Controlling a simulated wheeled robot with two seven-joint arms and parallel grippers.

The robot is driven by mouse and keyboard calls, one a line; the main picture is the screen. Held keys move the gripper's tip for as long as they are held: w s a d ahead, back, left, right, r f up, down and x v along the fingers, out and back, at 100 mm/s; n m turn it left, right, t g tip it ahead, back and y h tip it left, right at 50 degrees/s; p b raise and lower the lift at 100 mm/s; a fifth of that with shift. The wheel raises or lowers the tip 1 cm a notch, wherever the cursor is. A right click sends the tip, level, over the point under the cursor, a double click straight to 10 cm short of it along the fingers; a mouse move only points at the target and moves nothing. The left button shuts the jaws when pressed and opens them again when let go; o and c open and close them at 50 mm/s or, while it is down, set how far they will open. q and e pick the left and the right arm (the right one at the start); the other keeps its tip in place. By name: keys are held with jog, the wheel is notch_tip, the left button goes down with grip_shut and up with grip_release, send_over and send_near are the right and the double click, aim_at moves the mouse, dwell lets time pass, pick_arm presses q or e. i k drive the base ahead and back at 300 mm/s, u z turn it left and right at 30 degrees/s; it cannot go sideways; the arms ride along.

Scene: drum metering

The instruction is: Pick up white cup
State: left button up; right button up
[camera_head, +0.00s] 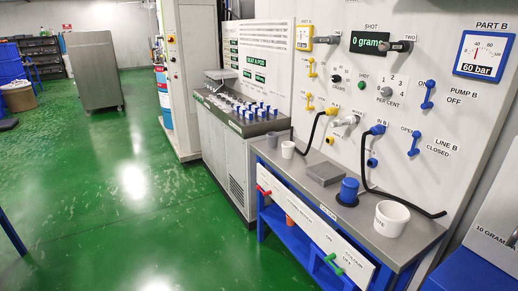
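A small white cup (287,149) stands upright near the back left of the grey metal bench top (325,206). A larger white tub (391,218) with dark lettering on its side stands at the bench's right end. Its opening faces up. A blue cup-like thing (349,191) stands left of the tub. Neither of my grippers shows in the head view.
A flat grey block (324,174) lies between the white cup and the blue thing. Black hoses (363,165) hang from the upright control panel, one reaching across behind the tub. Red (263,190) and green (333,263) handles stick out at the bench front. Green floor (130,200) at left is largely clear.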

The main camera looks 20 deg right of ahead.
aim_at(288, 150)
jog(key=u, duration=0.45)
jog(key=i, duration=1.8)
jog(key=z, duration=0.75)
jog(key=i, duration=1.1)
jog(key=z, duration=1.2)
